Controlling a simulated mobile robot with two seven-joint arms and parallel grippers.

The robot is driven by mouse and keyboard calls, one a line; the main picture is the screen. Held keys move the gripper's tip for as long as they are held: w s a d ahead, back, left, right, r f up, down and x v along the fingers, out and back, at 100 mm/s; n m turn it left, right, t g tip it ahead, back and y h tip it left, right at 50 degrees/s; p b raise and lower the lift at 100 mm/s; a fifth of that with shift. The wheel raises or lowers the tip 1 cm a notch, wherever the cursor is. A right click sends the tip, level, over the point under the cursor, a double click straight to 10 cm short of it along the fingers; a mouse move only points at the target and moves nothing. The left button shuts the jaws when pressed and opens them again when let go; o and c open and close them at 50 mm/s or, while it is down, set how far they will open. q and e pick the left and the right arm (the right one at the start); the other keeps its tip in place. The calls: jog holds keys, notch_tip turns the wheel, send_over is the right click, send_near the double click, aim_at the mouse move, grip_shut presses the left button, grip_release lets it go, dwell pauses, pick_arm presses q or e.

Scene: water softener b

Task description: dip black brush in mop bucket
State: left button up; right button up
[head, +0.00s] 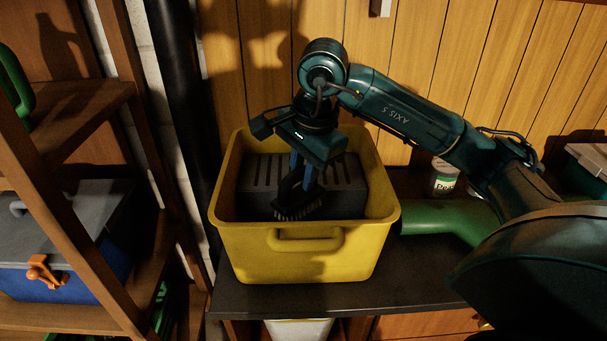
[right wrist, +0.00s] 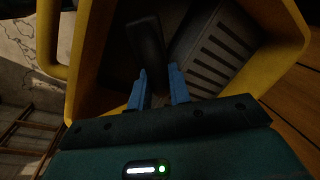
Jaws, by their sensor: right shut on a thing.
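The yellow mop bucket (head: 290,255) stands on a dark bench top, with a grey slotted wringer (head: 345,180) inside it. My right gripper (head: 298,190) points down into the bucket and is shut on the black brush (head: 288,198). The brush is inside the bucket, in front of the wringer, with its pale bristles facing down. I cannot tell whether the bristles touch the bottom. In the right wrist view, the blue fingers (right wrist: 158,88) reach toward the dark brush (right wrist: 146,42), beside the slotted wringer (right wrist: 212,55) and within the yellow rim (right wrist: 78,70). My left gripper is not in view.
A green cylinder (head: 440,222) and a small labelled can (head: 445,178) are right of the bucket. A wooden shelf (head: 75,130) with a blue and grey cooler (head: 65,250) stands at left. A dark pipe (head: 182,100) and plank wall (head: 430,70) are behind.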

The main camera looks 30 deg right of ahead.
notch_tip(320, 180, up, 6)
jog(key=p, duration=0.3)
jog(key=shift+r, duration=1.6)
jog(key=shift+s+f, duration=0.1)
